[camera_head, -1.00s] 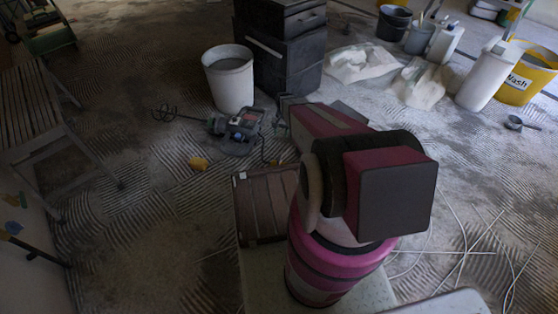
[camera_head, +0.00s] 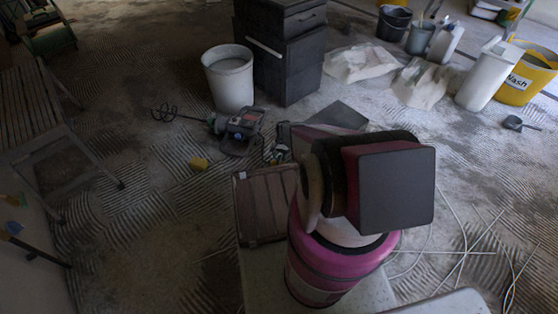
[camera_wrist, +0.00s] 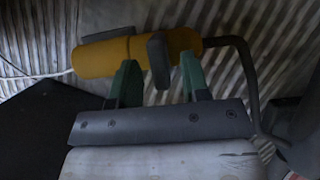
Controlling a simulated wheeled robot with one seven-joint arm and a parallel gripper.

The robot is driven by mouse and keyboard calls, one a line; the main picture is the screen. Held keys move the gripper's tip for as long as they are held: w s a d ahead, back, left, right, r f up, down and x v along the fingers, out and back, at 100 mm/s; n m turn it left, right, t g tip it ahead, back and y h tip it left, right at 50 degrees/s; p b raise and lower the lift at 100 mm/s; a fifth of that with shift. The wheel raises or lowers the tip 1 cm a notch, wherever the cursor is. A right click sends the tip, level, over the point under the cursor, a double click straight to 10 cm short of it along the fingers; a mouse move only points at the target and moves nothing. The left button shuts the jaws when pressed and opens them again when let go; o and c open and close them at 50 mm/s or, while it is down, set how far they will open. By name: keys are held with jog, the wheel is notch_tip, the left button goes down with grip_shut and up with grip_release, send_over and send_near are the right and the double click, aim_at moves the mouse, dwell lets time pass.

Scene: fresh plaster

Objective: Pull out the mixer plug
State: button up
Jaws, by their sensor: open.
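In the wrist view a yellow plug (camera_wrist: 185,46) with a dark cable (camera_wrist: 246,75) leaving its right end joins a longer yellow connector (camera_wrist: 98,58). A dark grey flap (camera_wrist: 157,53) stands between them. My gripper (camera_wrist: 157,66) is open. Its two green fingers point at the joined pair, one by the connector and one by the plug, with the flap between them. I cannot tell whether they touch. In the head view the mixer (camera_head: 238,128) lies on the floor with its paddle to the left. The plug is not clear there, near my arm.
A white bucket (camera_head: 228,80) and black drawer boxes (camera_head: 285,60) stand behind the mixer. A yellow block (camera_head: 198,163) lies on the ridged floor. A brown slatted case (camera_head: 262,205) is close to my arm. Pale cables (camera_head: 462,235) lie at right.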

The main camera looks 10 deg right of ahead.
jog(key=shift+x, duration=1)
grip_shut()
jog(key=shift+w+a, duration=0.55)
jog(key=shift+a, duration=0.4)
jog(key=shift+w+a, duration=0.55)
jog(key=shift+a, duration=0.35)
grip_release()
jog(key=shift+r, duration=0.1)
jog(key=v, duration=1)
jog(key=shift+r, duration=0.3)
jog(key=shift+w, duration=0.1)
